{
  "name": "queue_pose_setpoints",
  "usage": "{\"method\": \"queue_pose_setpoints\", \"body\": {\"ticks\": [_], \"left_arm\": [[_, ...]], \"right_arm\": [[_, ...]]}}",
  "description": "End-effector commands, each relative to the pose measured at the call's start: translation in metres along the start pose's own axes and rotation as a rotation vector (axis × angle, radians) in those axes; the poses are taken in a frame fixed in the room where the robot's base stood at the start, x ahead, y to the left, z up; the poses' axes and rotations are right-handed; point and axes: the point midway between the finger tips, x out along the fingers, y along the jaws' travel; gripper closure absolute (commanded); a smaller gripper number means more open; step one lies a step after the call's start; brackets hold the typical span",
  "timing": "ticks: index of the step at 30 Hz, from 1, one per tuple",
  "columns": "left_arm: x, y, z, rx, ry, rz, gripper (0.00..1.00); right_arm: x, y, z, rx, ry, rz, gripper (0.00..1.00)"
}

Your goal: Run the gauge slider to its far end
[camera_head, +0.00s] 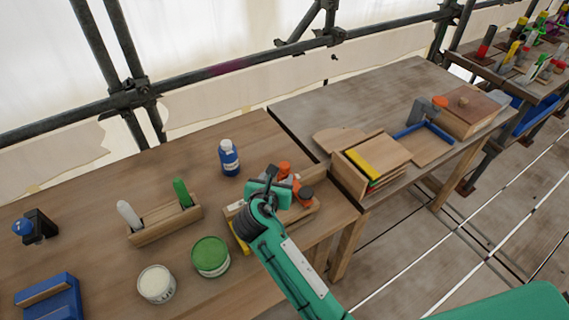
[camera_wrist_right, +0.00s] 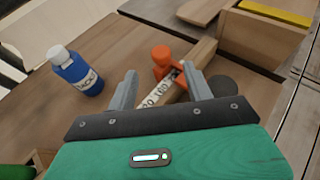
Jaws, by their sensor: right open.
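The gauge is a wooden piece with a pale numbered scale (camera_wrist_right: 160,92), seen between my right fingers in the right wrist view. An orange slider (camera_wrist_right: 162,58) stands near the far part of the scale. The orange part also shows in the head view (camera_head: 285,169), just right of my right gripper (camera_head: 268,180). In the wrist view my right gripper (camera_wrist_right: 160,90) is open, one finger on each side of the scale, with nothing clearly held. I cannot tell whether a finger touches the slider. My arm hides part of the gauge in the head view. My left gripper is out of view.
A blue bottle (camera_head: 229,158) stands behind the gripper. A green tin (camera_head: 210,256), a white tin (camera_head: 156,284) and a wooden rack (camera_head: 165,227) with two markers are on the left. A wooden box (camera_head: 349,176) stands right of the gauge. Bare bench lies at the back left.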

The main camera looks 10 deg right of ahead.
Motion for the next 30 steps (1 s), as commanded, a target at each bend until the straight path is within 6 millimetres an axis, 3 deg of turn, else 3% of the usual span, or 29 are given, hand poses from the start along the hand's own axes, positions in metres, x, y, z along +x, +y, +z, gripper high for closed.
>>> {"method": "queue_pose_setpoints", "body": {"ticks": [6,12,18,27,30], "left_arm": [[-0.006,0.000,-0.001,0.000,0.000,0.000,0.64],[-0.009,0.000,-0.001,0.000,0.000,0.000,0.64],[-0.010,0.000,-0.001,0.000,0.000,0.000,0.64],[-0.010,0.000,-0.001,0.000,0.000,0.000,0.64],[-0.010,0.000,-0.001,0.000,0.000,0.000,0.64]], "right_arm": [[0.049,-0.001,0.001,0.000,0.001,-0.002,0.48],[0.081,-0.001,0.000,0.001,0.001,0.000,0.48],[0.094,0.000,0.000,0.002,0.001,0.001,0.48],[0.096,-0.001,-0.001,0.003,0.002,0.001,0.48],[0.096,-0.001,-0.001,0.003,0.002,0.001,0.68]]}}
